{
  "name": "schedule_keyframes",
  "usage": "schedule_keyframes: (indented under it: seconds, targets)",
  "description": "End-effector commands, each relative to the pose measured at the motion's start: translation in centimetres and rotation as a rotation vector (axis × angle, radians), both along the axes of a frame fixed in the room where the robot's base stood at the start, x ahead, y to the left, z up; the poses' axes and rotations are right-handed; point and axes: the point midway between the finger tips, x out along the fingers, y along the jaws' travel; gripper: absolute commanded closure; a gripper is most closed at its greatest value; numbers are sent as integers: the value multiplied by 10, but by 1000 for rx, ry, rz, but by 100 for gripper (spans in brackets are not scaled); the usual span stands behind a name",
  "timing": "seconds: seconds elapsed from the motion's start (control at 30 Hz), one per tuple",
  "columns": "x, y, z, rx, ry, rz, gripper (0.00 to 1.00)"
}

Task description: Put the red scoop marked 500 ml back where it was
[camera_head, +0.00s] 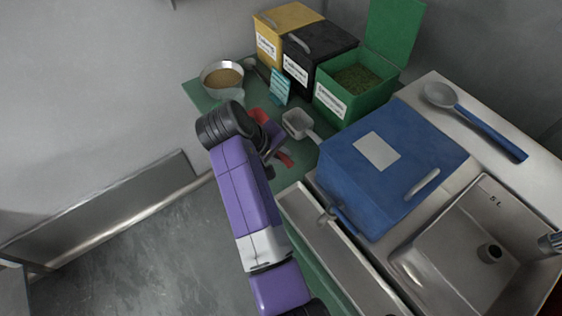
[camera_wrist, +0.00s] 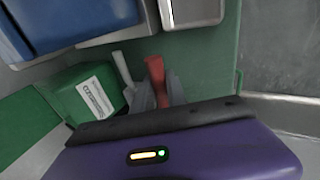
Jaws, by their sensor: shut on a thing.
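The red scoop (camera_head: 284,158) is mostly hidden behind my arm in the head view. A red part shows above the gripper and its handle shows to the lower right. In the wrist view the red handle (camera_wrist: 155,72) rises between the fingers of my gripper (camera_wrist: 160,96), which is shut on it. My gripper (camera_head: 273,141) is over the green worktop, left of a white scoop (camera_head: 297,124). The white scoop's handle (camera_wrist: 122,68) stands beside the red one in the wrist view. The 500 ml mark is not visible. I cannot tell whether the red scoop touches the worktop.
A metal bowl of grain (camera_head: 222,79) stands at the back left, with a teal sign (camera_head: 280,86) near it. Yellow (camera_head: 287,18), black (camera_head: 318,46) and open green (camera_head: 345,104) bins line the back. A closed blue box (camera_head: 390,165) and a sink (camera_head: 470,250) are right.

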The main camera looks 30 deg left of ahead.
Motion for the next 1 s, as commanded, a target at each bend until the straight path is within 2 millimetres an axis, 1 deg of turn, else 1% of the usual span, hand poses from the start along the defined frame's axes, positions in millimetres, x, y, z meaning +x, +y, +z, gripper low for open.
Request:
schedule_keyframes:
  seconds: [0.07,0.23,0.33,0.4,0.63,0.77,0.8,0.87,0.9,1.0]
  targets:
    - [0,0,-6,-1,0,1,100]
    - [-1,0,-30,-1,2,1,100]
    - [-1,0,-40,-1,1,2,100]
    - [0,1,-44,1,0,2,100]
    - [0,1,-44,2,-1,1,100]
    - [0,0,-47,2,-1,1,100]
    - [0,0,-46,1,0,1,75]
    - [0,0,-46,0,0,1,63]
    - [0,0,-46,0,0,1,61]
    - [0,0,-46,0,0,1,61]
